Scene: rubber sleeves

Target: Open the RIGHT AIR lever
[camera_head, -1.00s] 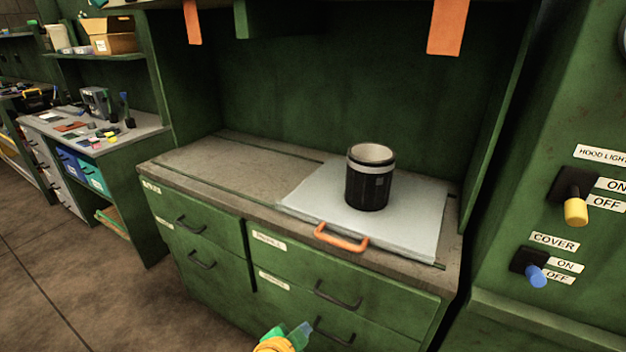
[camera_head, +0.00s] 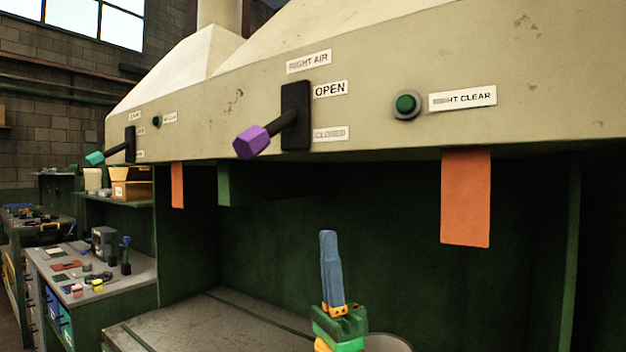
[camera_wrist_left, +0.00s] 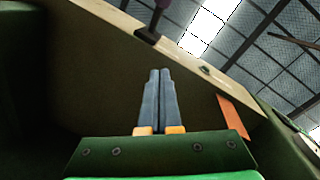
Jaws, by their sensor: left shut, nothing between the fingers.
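The RIGHT AIR lever has a purple handle (camera_head: 251,142) on a black stem. It comes out of a black plate (camera_head: 297,105) on the pale hood front and slants down and left. The OPEN label (camera_head: 330,89) is beside the plate's upper part and the CLOSED label (camera_head: 331,134) beside its lower part. My left gripper (camera_head: 328,234) is below and right of the lever, apart from it, with blue-grey fingers pointing up. In the left wrist view its fingers (camera_wrist_left: 159,72) are together and empty, with the purple handle (camera_wrist_left: 163,3) at the top edge. My right gripper is not in view.
A green RIGHT CLEAR button (camera_head: 405,104) is right of the lever. Orange strips (camera_head: 466,198) (camera_head: 177,185) hang from the hood's lower edge. A teal-handled lever (camera_head: 95,158) is farther left. The dark bay under the hood is open around my gripper.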

